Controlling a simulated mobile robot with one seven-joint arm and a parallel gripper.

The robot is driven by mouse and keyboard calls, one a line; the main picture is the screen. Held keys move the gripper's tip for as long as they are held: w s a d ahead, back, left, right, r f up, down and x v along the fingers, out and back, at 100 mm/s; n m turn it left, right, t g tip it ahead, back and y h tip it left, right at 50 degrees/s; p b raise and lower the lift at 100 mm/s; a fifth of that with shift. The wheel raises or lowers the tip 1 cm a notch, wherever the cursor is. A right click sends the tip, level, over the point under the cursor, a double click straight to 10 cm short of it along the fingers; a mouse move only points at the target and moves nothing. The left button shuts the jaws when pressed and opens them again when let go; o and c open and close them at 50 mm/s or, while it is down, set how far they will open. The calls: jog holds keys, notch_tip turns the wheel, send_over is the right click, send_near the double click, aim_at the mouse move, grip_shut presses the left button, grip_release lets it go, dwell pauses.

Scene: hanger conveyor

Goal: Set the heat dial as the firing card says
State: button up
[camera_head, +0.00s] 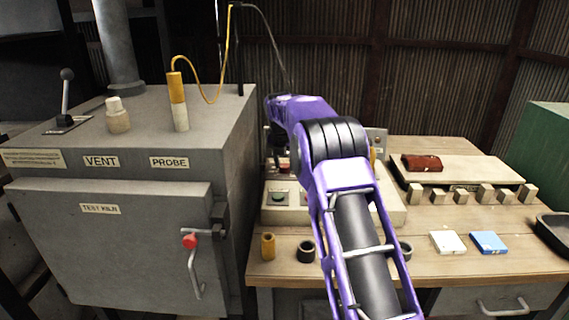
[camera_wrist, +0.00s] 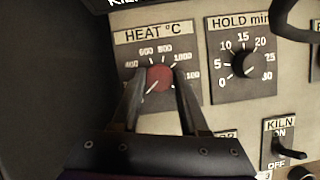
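The red heat dial (camera_wrist: 160,78) sits on a panel under a "HEAT °C" label in the wrist view. Numbers ring it, partly covered by my fingers; its pointer setting is not clear. My gripper (camera_wrist: 160,72) has one finger on each side of the dial, with the dial nearly filling the gap. I cannot tell whether the fingers press on it. In the head view my arm hides the gripper and most of the control panel (camera_head: 283,213). I cannot make out a readable firing card.
Right of the heat dial is a black hold-minutes dial (camera_wrist: 243,63), with a kiln ON/OFF switch (camera_wrist: 289,153) below. The grey kiln (camera_head: 135,245) stands left. A white tile (camera_head: 447,242) and blue tile (camera_head: 489,242) lie on the bench, near several small blocks.

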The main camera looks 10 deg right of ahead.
grip_shut()
jog(key=shift+r+m+p, duration=0.15)
jog(key=shift+m+p, duration=0.15)
jog(key=shift+p, duration=0.45)
jog(key=shift+r+m+p, duration=0.1)
jog(key=shift+m+p, duration=0.2)
jog(key=shift+p, duration=0.2)
jog(key=m+h+p, duration=0.1)
jog(key=m+p, duration=0.1)
jog(key=p, duration=0.1)
jog(key=shift+a+g+p, duration=0.15)
jog(key=shift+g+p, duration=0.15)
jog(key=shift+p, duration=0.1)
jog(key=m+p, duration=0.2)
jog(key=shift+g+h+p, duration=0.3)
jog(key=shift+h+p, duration=0.05)
jog(key=shift+h, duration=0.05)
jog(key=shift+w+f+m+g+h+p, duration=0.1)
jog(key=shift+f+m+g+h+p, duration=0.2)
jog(key=shift+m, duration=0.9)
